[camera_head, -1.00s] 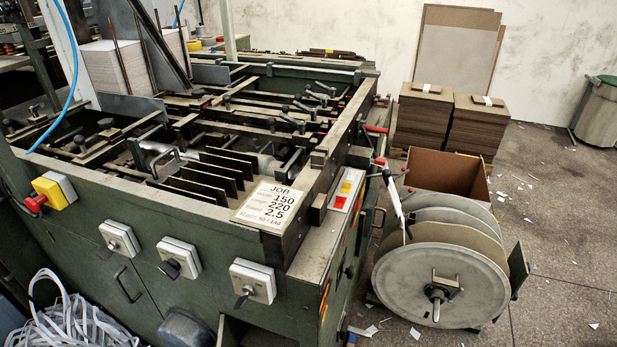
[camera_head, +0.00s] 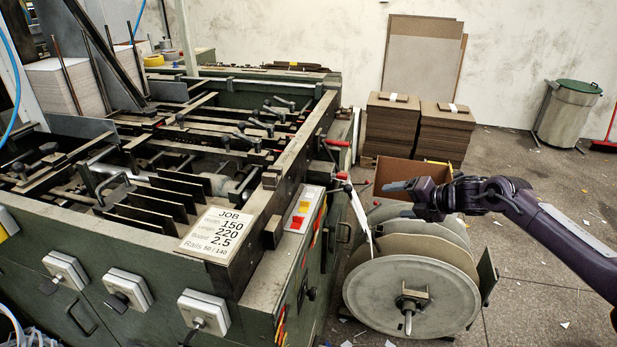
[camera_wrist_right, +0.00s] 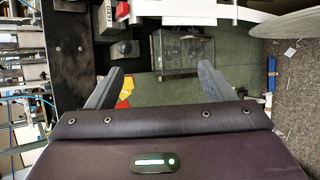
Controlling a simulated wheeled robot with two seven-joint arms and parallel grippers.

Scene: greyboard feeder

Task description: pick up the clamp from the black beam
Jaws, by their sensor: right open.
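The black beam (camera_head: 283,205) runs along the machine's right-hand top edge, beside the JOB card. A small dark block (camera_head: 273,233) sits against its outer side and another small block (camera_head: 270,180) sits on top; I cannot tell for sure which is the clamp. My right gripper (camera_head: 392,192) comes in from the right, above the strap reel and clear of the beam. In the right wrist view its two fingers (camera_wrist_right: 158,84) are apart with nothing between them. A dark plate with screws (camera_wrist_right: 66,50) shows at the left there, possibly the beam. My left gripper is out of view.
The strap reel (camera_head: 402,297) stands close to the machine's right side, below my right gripper. The JOB card (camera_head: 216,235) lies on the machine's front corner. Levers with red grips (camera_head: 337,143) stick out at the right. Board stacks (camera_head: 392,125) stand behind.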

